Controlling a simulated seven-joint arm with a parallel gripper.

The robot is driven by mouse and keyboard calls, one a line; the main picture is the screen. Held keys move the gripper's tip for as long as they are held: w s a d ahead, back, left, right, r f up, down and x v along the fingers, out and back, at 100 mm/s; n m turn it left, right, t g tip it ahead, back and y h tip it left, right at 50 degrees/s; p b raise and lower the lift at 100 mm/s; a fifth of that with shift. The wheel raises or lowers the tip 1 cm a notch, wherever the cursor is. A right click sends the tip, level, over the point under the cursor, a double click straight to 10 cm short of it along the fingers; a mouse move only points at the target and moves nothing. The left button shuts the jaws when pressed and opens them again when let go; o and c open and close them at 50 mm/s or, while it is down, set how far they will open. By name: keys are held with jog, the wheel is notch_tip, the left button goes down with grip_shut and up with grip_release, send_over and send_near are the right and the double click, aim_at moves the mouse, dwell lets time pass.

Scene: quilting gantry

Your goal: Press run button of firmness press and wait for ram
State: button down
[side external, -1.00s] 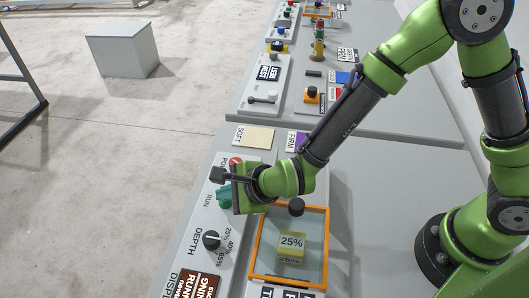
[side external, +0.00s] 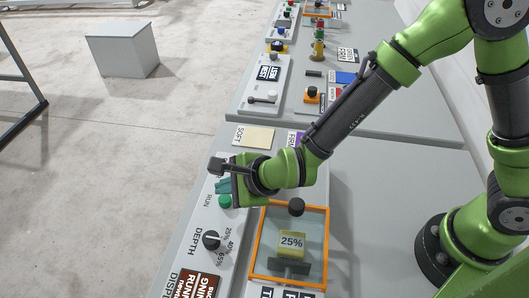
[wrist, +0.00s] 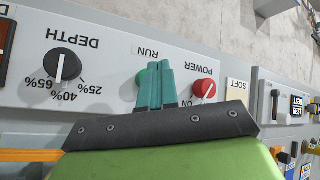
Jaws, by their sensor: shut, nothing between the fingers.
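The green run button (side external: 225,201) is on the grey panel, just in front of my gripper (side external: 222,187). In the wrist view my gripper (wrist: 154,66) has its teal fingers together and empty, and the run button (wrist: 141,77) is partly hidden beside the fingertips. They look apart from the button, though the gap is hard to judge. The firmness press (side external: 268,233) is an orange-framed clear box with a yellow block marked 25% (side external: 291,242) inside. A dark bar (side external: 291,269) shows at the block's lower edge.
The depth knob (side external: 211,240) is in front of the run button. The red power knob (wrist: 204,88) is close beside the fingers in the wrist view. Soft and firm sample pads (side external: 254,137) lie behind. The air above the panel's left edge is free.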

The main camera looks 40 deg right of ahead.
aim_at(227, 203)
jog(key=shift+r, duration=2.35)
jog(key=shift+s+a+f+n, duration=0.1)
jog(key=shift+s+a+n, duration=0.15)
jog(key=shift+n, duration=0.15)
jog(key=s+d+r+n, duration=0.4)
jog(key=d+n, duration=0.1)
jog(key=d, duration=0.4)
jog(key=s+d+r+n+h, duration=0.1)
jog(key=s+d+r+n, duration=0.4)
jog(key=d, duration=0.5)
jog(key=s+d+r+n+g+h, duration=0.1)
jog(key=s+d+r+n, duration=0.3)
jog(key=d, duration=0.6)
jog(key=r+n, duration=0.1)
jog(key=n, duration=0.1)
jog(key=shift+s+n, duration=0.25)
jog(key=shift+n, duration=0.15)
